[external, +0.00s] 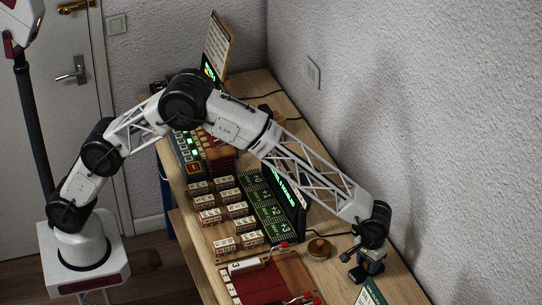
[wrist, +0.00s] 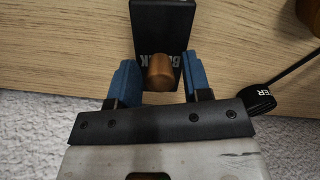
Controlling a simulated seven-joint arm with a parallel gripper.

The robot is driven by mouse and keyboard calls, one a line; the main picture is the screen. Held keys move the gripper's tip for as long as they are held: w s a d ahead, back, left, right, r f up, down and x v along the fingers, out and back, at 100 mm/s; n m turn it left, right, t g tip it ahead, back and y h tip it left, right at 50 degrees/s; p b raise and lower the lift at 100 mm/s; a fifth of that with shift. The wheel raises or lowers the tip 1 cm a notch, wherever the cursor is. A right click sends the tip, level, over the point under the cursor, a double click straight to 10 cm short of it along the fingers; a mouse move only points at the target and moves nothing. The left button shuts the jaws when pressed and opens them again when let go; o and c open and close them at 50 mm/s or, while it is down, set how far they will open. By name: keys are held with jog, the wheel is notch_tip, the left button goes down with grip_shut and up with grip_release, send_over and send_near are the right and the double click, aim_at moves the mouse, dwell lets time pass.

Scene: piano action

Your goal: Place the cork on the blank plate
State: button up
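The cork (wrist: 160,70), a short brown cylinder, sits between the two blue fingers of my gripper (wrist: 159,78) in the wrist view. Narrow gaps show between the cork and both fingers, so my gripper looks open around it. The black blank plate (wrist: 161,24) lies on the wooden table just beyond and behind the cork. The cork covers part of its white lettering. Whether the cork's base touches the plate is hidden. In the external view my gripper (external: 364,272) is low at the table's wall side, and the cork cannot be made out there.
A round brass piece (external: 319,248) and a red tray (external: 262,284) are left of my gripper. A green card (external: 371,293) lies in front. A black cable with a tag (wrist: 258,98) is right of the fingers. The textured wall (external: 450,120) is close on the right.

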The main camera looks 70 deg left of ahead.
jog(key=shift+o, duration=0.3)
jog(key=shift+r, duration=0.1)
notch_tip(320, 180, up, 12)
dwell(0.7)
jog(key=shift+r, duration=0.1)
dwell(0.6)
